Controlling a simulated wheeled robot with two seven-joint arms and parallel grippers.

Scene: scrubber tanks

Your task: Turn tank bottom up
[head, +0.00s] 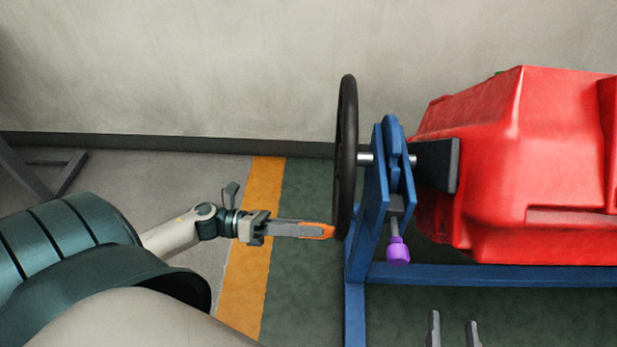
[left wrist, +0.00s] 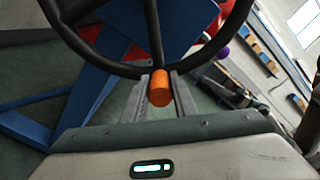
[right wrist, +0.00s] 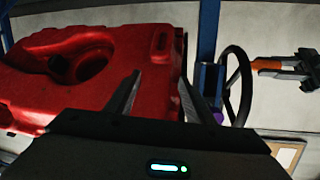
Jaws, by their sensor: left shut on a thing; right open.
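The red tank (head: 560,130) is mounted in a blue stand (head: 360,262). It fills the right of the head view and is cut off there. In the right wrist view the tank (right wrist: 30,75) shows a round dark opening. A black handwheel (head: 346,130) stands on the shaft at the stand's left side. My left gripper (head: 312,230) is shut on the wheel's orange handle, which shows in the left wrist view (left wrist: 159,90). My right gripper (head: 453,330) is open and empty, its fingertips at the bottom of the head view, below the stand's bar.
A purple knob (head: 397,250) hangs on the stand near the wheel. A grey wall (head: 200,70) runs behind. The floor has an orange stripe (head: 250,240) left of the stand. Floor left of the wheel is mostly clear apart from my left arm.

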